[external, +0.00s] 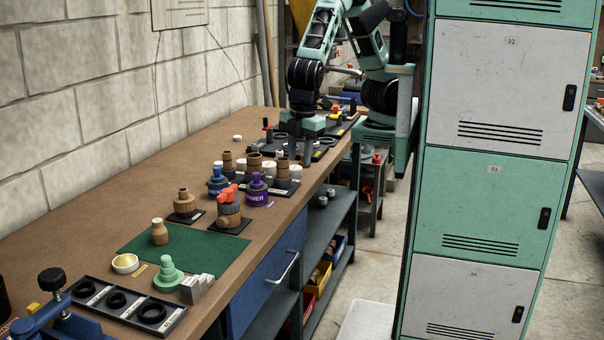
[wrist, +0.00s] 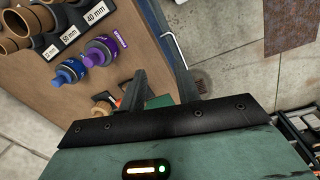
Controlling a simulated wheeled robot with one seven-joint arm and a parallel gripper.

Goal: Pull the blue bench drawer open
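The blue drawer (external: 262,288) is in the front of the bench, below the worktop edge, and looks shut. Its pale bar handle (external: 284,268) sticks out from the drawer face. In the wrist view the handle (wrist: 176,48) shows beyond the fingertips, near the bench edge. My gripper (external: 299,160) is above the far part of the bench, near its front edge, higher than and well beyond the handle. In the wrist view my gripper (wrist: 159,75) has its two dark fingers apart with nothing between them. The gripper touches neither drawer nor handle.
The wooden worktop (external: 112,205) holds pipe fittings, a purple primer can (external: 257,191), a blue can (external: 217,183) and a green mat (external: 200,246). Open shelves with bins (external: 318,278) lie beside the drawer. A green and white locker (external: 485,210) stands right, across a floor gap.

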